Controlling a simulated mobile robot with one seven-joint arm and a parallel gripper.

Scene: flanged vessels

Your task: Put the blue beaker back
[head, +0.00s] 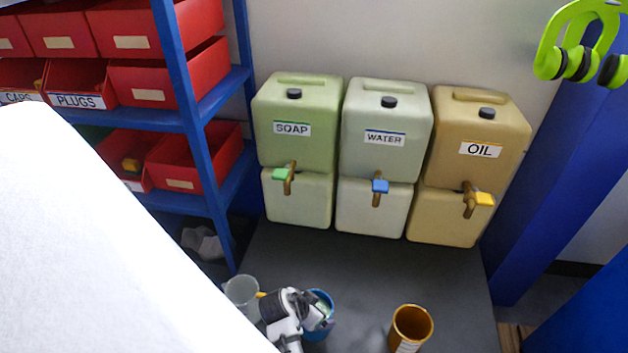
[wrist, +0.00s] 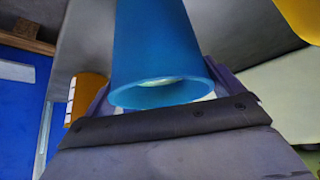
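The blue beaker (head: 320,296) is at the bottom middle of the head view, on or just above the dark grey surface. Its open mouth shows something pale inside. In the wrist view the blue beaker (wrist: 160,45) fills the upper middle, its rim facing the camera. My gripper (head: 318,325) is at the beaker in the head view. In the wrist view my gripper (wrist: 165,95) has a purple finger close against each side of the beaker and looks shut on it. Whether the beaker's base touches the surface is hidden.
A clear beaker (head: 242,291) stands left of my gripper, an orange beaker (head: 411,325) to the right. Behind are the soap (head: 299,128), water (head: 385,125) and oil (head: 478,140) containers with taps. A blue shelf with red bins (head: 76,83) is left.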

